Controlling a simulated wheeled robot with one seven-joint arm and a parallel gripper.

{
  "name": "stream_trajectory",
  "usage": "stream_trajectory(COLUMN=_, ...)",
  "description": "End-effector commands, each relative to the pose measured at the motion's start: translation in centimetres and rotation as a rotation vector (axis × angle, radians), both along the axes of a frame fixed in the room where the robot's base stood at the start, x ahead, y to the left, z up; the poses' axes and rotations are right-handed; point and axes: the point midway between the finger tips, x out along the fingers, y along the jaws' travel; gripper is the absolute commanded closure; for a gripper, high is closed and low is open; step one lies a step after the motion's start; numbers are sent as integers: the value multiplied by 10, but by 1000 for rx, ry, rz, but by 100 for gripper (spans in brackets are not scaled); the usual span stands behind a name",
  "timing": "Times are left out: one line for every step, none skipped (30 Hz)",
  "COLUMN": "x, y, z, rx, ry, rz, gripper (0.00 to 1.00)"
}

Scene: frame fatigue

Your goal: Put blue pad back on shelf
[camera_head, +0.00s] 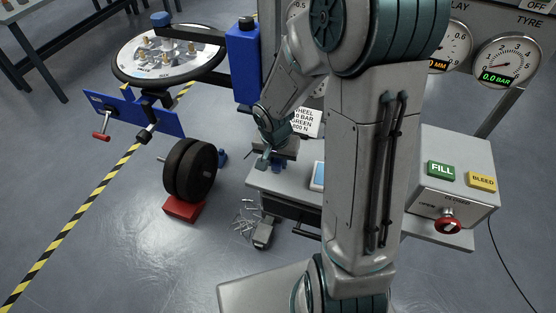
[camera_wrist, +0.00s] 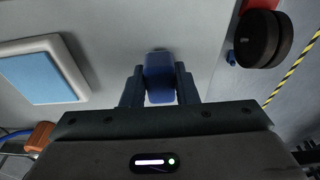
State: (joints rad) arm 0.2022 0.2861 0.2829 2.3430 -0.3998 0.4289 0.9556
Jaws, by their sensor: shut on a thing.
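My gripper (camera_wrist: 159,72) is shut on a dark blue block, which I take for the blue pad (camera_wrist: 158,84). The pad stands between the two dark fingers in the wrist view, its far end showing past the fingertips. In the head view my gripper (camera_head: 276,158) is over the left end of a light grey shelf-like surface (camera_head: 290,187). The pad is too small there to make out clearly. The grey surface also shows behind the pad in the wrist view (camera_wrist: 110,30). I cannot tell whether the pad touches it.
A white-framed light blue square (camera_wrist: 45,76) lies on the surface, left in the wrist view. Dark wheels (camera_head: 190,168) on a red block (camera_head: 184,208) stand on the floor to the left. A grey control box (camera_head: 455,180) is at right. My arm hides the middle.

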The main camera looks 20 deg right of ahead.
Motion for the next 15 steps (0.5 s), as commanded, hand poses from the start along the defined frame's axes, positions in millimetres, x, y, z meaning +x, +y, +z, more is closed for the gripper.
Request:
stream_trajectory(x=0, y=0, z=-3, rx=-1, ry=2, rz=2, gripper=92)
stream_trajectory(x=0, y=0, z=-3, rx=-1, ry=1, rz=2, gripper=92)
stream_trajectory(x=0, y=0, z=-3, rx=0, ry=0, rz=2, gripper=92)
stream_trajectory(x=0, y=0, z=-3, rx=-1, ry=-1, rz=1, gripper=92)
stream_trajectory(x=0, y=0, z=-3, rx=-1, ry=-1, rz=1, gripper=92)
stream_trajectory(x=0, y=0, z=-3, rx=-1, ry=-1, rz=1, gripper=92)
stream_trajectory(x=0, y=0, z=-3, rx=-1, ry=-1, rz=1, gripper=92)
stream_trajectory(x=0, y=0, z=-3, rx=-1, ry=-1, rz=1, gripper=92)
stream_trajectory(x=0, y=0, z=-3, rx=-1, ry=-1, rz=1, gripper=92)
stream_trajectory(x=0, y=0, z=-4, rx=-1, ry=-1, rz=1, gripper=92)
stream_trajectory(x=0, y=0, z=-6, rx=-1, ry=-1, rz=1, gripper=92)
stream_trajectory(x=0, y=0, z=-7, rx=-1, ry=-1, rz=0, gripper=92)
stream_trajectory(x=0, y=0, z=-8, rx=-1, ry=-1, rz=0, gripper=92)
stream_trajectory(x=0, y=0, z=-8, rx=-1, ry=-1, rz=0, gripper=92)
stream_trajectory(x=0, y=0, z=-7, rx=-1, ry=-1, rz=0, gripper=65)
